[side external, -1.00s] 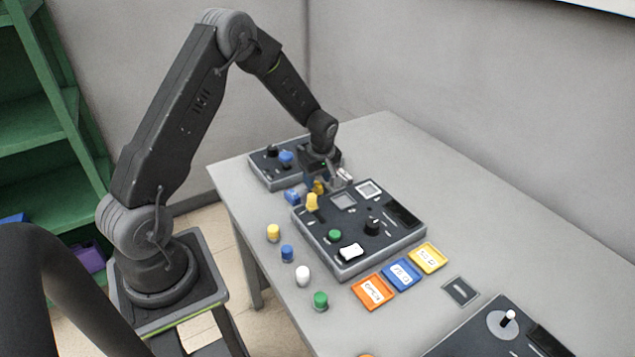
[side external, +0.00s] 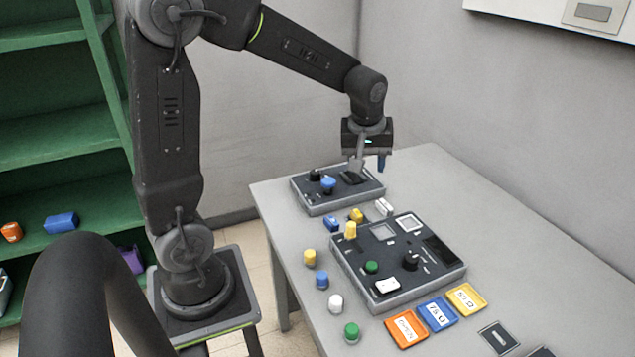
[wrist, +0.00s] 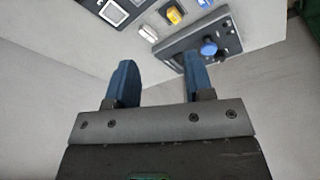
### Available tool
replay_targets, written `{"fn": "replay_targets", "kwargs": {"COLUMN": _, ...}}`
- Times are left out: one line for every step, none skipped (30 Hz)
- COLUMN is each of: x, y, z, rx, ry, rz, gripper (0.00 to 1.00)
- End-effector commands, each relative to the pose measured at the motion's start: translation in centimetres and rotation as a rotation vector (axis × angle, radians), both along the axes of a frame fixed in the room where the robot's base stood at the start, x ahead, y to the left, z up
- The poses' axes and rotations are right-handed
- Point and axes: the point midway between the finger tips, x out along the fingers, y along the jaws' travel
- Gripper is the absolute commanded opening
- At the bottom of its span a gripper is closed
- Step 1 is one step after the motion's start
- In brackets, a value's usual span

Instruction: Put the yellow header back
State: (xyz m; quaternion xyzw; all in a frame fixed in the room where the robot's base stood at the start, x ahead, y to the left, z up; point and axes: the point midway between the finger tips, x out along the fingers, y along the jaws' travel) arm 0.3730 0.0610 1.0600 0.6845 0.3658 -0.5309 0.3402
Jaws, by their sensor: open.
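The yellow header (side external: 356,215) is a small yellow block between the two control panels, in a row with a blue block (side external: 331,223) and a white block (side external: 383,207). In the wrist view the yellow header (wrist: 174,15) shows near the top, between the white block (wrist: 148,33) and the blue one (wrist: 204,3). Whether it is seated in anything I cannot tell. My gripper (side external: 368,167) is raised above the far panel (side external: 325,207), behind the row and clear of it. In the wrist view its two blue fingers (wrist: 160,68) are apart with nothing between them.
Several coloured pegs stand along the left of the table (side external: 450,170). Orange, blue and yellow trays (side external: 407,329) lie in front.

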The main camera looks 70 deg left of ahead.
Motion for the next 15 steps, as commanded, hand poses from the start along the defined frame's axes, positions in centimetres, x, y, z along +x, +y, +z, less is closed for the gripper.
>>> {"fn": "replay_targets", "kwargs": {"x": -1.6, "y": -1.6, "z": 1.7, "rx": 0.013, "ry": -0.026, "rz": -0.098, "gripper": 0.48}}
{"fn": "replay_targets", "kwargs": {"x": -2.5, "y": -2.4, "z": 2.5, "rx": 0.022, "ry": -0.038, "rz": -0.160, "gripper": 0.48}}
{"fn": "replay_targets", "kwargs": {"x": -3.8, "y": -3.5, "z": 3.4, "rx": 0.034, "ry": -0.054, "rz": -0.241, "gripper": 0.48}}
{"fn": "replay_targets", "kwargs": {"x": -4.8, "y": -4.3, "z": 4.0, "rx": 0.044, "ry": -0.066, "rz": -0.302, "gripper": 0.48}}
{"fn": "replay_targets", "kwargs": {"x": -5.8, "y": -5.0, "z": 4.5, "rx": 0.054, "ry": -0.078, "rz": -0.362, "gripper": 0.48}}
{"fn": "replay_targets", "kwargs": {"x": -7.2, "y": -5.9, "z": 5.2, "rx": 0.070, "ry": -0.096, "rz": -0.443, "gripper": 0.48}}
{"fn": "replay_targets", "kwargs": {"x": -8.2, "y": -6.6, "z": 5.5, "rx": 0.081, "ry": -0.108, "rz": -0.503, "gripper": 0.48}}
{"fn": "replay_targets", "kwargs": {"x": -9.2, "y": -7.2, "z": 5.8, "rx": 0.093, "ry": -0.120, "rz": -0.563, "gripper": 0.48}}
{"fn": "replay_targets", "kwargs": {"x": -10.5, "y": -7.9, "z": 6.2, "rx": 0.111, "ry": -0.135, "rz": -0.637, "gripper": 0.48}}
{"fn": "replay_targets", "kwargs": {"x": -11.5, "y": -8.5, "z": 6.3, "rx": 0.123, "ry": -0.146, "rz": -0.689, "gripper": 0.48}}
{"fn": "replay_targets", "kwargs": {"x": -12.3, "y": -8.9, "z": 6.4, "rx": 0.135, "ry": -0.157, "rz": -0.740, "gripper": 0.48}}
{"fn": "replay_targets", "kwargs": {"x": -13.4, "y": -9.4, "z": 6.5, "rx": 0.151, "ry": -0.170, "rz": -0.801, "gripper": 0.48}}
{"fn": "replay_targets", "kwargs": {"x": -14.1, "y": -9.7, "z": 6.5, "rx": 0.163, "ry": -0.179, "rz": -0.842, "gripper": 0.48}}
{"fn": "replay_targets", "kwargs": {"x": -14.7, "y": -10.0, "z": 6.5, "rx": 0.174, "ry": -0.188, "rz": -0.879, "gripper": 0.48}}
{"fn": "replay_targets", "kwargs": {"x": -15.4, "y": -10.3, "z": 6.4, "rx": 0.186, "ry": -0.197, "rz": -0.921, "gripper": 0.48}}
